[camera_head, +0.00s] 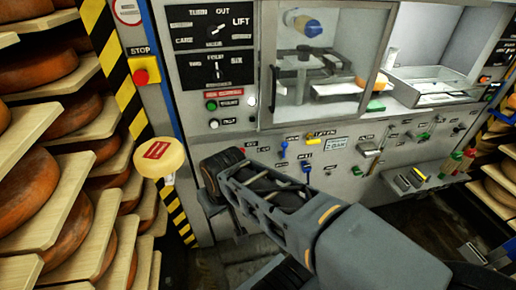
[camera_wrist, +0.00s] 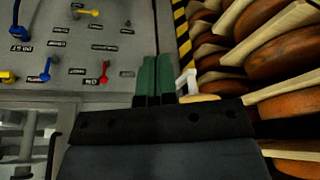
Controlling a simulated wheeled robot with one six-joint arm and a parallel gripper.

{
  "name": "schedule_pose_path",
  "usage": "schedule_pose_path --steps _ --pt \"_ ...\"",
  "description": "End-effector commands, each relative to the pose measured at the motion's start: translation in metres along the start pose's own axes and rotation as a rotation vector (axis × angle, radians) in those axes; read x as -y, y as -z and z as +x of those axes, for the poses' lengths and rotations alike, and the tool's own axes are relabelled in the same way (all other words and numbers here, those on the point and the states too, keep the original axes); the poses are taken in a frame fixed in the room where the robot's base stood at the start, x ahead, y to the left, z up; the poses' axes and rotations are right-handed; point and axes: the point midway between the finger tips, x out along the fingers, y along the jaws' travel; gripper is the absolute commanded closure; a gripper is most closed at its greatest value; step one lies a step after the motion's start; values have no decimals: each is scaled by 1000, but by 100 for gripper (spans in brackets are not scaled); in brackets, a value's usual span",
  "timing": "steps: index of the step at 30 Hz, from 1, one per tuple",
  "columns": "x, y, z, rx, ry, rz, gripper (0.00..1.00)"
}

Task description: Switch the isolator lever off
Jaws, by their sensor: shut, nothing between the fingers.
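The grey control panel (camera_head: 345,155) carries several small levers with labels too small to read, so I cannot tell which is the isolator. In the wrist view a red lever (camera_wrist: 104,73), a blue lever (camera_wrist: 46,68) and a yellow lever (camera_wrist: 88,12) show to the left of my fingers. In the head view a blue lever (camera_head: 284,148) and another blue lever (camera_head: 306,168) show beyond my arm. My gripper (camera_wrist: 157,60) has its green fingers together, empty, in front of the panel near its striped edge. In the head view my arm hides the fingers.
A pale yellow round piece with a red label (camera_head: 160,158) stands close left of my wrist. Shelves of cheese wheels (camera_head: 35,130) fill the left side. A red stop button (camera_head: 143,76) is on the left post. A glazed cabinet (camera_head: 318,60) sits above the levers.

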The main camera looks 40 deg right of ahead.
Motion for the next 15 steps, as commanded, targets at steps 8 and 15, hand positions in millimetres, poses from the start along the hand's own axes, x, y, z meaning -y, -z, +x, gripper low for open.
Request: schedule_pose_path --steps 8,15 --pt "-9 16 2 11 17 39 100" --pt "-82 96 25 1 116 230 100"
